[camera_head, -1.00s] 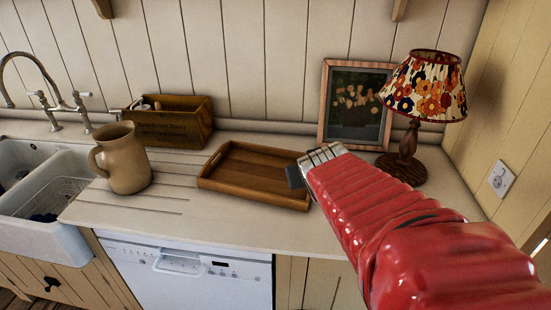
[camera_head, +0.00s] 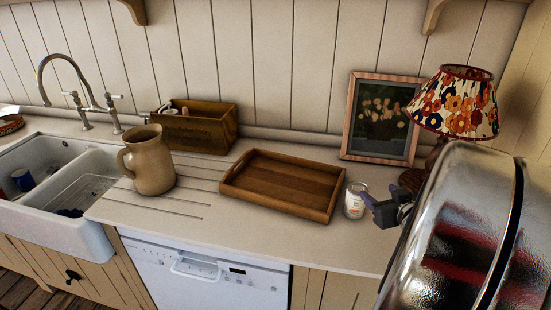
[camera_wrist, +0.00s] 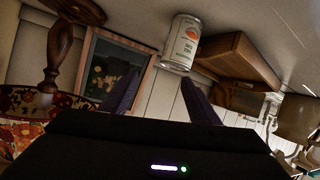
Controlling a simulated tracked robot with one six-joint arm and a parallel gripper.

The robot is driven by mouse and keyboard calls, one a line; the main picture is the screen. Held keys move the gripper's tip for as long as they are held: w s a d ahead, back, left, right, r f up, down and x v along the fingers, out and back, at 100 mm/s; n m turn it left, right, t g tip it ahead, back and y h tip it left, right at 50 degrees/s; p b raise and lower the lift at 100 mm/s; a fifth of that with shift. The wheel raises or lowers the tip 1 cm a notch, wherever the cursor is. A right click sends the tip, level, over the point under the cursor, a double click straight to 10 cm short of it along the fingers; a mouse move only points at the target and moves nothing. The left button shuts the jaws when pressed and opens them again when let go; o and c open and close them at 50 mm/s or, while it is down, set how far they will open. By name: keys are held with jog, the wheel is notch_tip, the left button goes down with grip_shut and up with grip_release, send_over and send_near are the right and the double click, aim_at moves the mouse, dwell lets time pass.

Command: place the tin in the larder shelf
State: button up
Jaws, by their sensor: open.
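The tin (camera_head: 355,200) is a small silver can with a pale label. It stands upright on the counter, just right of the wooden tray. In the wrist view the tin (camera_wrist: 182,42) shows its white label with an orange patch, beyond the space between my fingers. My gripper (camera_head: 380,208) is open and empty, with its dark fingertips close to the tin's right side. In the wrist view my gripper (camera_wrist: 160,95) has its two purple-grey fingers apart. I cannot tell whether a finger touches the tin. The larder shelf is not identifiable in these views.
The wooden tray (camera_head: 238,187) lies left of the tin. A jug (camera_head: 150,165) and a wooden box (camera_head: 205,130) stand further left, near the sink (camera_head: 75,240). A picture frame (camera_head: 350,133) and a lamp (camera_head: 455,105) stand behind my gripper. The counter front is clear.

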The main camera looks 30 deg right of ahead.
aim_at(362, 201)
jog(key=s+a+f+y, duration=0.1)
jog(key=s+a+f+t+y, duration=0.1)
jog(key=s+f, duration=0.1)
jog(key=shift+s+f+y, duration=0.1)
jog(key=shift+y, duration=0.2)
jog(key=x, duration=0.8)
jog(key=shift+a, duration=0.1)
jog(key=shift+w, duration=0.3)
jog(key=shift+f, duration=0.1)
jog(key=shift+x, duration=2.6)
jog(key=shift+d, duration=0.25)
